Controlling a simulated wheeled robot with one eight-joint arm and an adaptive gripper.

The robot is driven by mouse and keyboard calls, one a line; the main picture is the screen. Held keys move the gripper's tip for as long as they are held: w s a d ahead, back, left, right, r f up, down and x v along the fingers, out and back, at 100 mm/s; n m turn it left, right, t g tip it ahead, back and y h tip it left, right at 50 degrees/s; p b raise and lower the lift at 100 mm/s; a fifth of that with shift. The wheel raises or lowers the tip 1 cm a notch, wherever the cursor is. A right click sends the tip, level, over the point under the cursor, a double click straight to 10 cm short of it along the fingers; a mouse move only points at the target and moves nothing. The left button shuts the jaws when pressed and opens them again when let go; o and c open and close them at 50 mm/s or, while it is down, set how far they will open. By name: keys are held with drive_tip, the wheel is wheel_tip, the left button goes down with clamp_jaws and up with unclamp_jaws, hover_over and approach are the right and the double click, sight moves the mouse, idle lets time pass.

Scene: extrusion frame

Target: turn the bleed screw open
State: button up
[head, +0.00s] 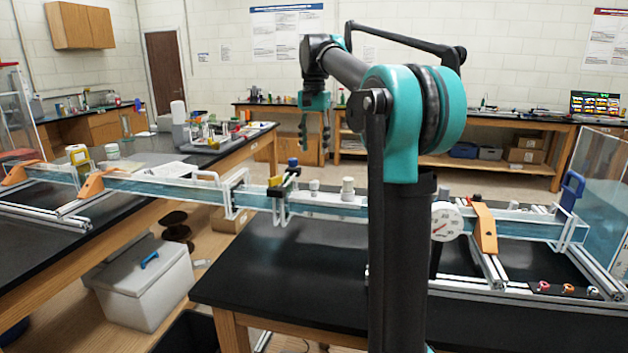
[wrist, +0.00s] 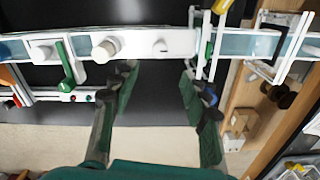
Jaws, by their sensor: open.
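My gripper (head: 315,140) hangs pointing down above and behind the long water channel in the head view. Its two fingers are wide apart in the wrist view (wrist: 161,92), with nothing between them. I cannot tell for certain which part is the bleed screw. On the channel's white top stand a large white knob (head: 347,189) and a small white knob (head: 314,186). The wrist view shows the large knob (wrist: 105,47) and the small knob (wrist: 160,46) beyond the fingertips, apart from them. A blue knob (head: 292,162) tops a dark clamp; the right finger partly hides it in the wrist view.
A yellow block (head: 275,181) sits beside the clamp. A green handle (wrist: 67,66) stands left of the large knob in the wrist view. The black benchtop (head: 300,275) before the channel is mostly clear.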

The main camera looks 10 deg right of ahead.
sight(314, 181)
wheel_tip(314, 181, down, 12)
drive_tip(key=shift+r, duration=0.25)
clamp_jaws()
idle(0.4)
